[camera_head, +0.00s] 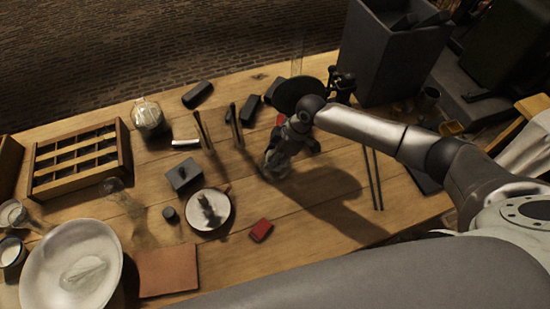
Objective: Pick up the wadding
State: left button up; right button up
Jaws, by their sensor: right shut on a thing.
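My right gripper (275,167) is at the middle of the wooden table, pointing down, with its arm coming in from the right. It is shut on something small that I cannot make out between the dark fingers. I cannot pick out the wadding for certain. A pale, soft-looking lump (84,274) lies in the large white bowl (48,250) at the lower left, well apart from the gripper. My left gripper is not in view.
A compartment tray (78,190), a filled jar (148,114), a lidded dark box (184,175) and a round white dish (208,222) stand left of the gripper. A red block (261,230) lies in front. A tall grey bin (388,60) stands behind right. Thin rods (372,180) lie right.

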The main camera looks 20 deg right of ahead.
jog(key=s+a+r+b, duration=0.1)
jog(key=s+r+b, duration=0.1)
jog(key=s+r, duration=1)
jog(key=shift+s+a+b, duration=0.15)
jog(key=shift+s+b, duration=0.25)
jog(key=shift+s, duration=0.6)
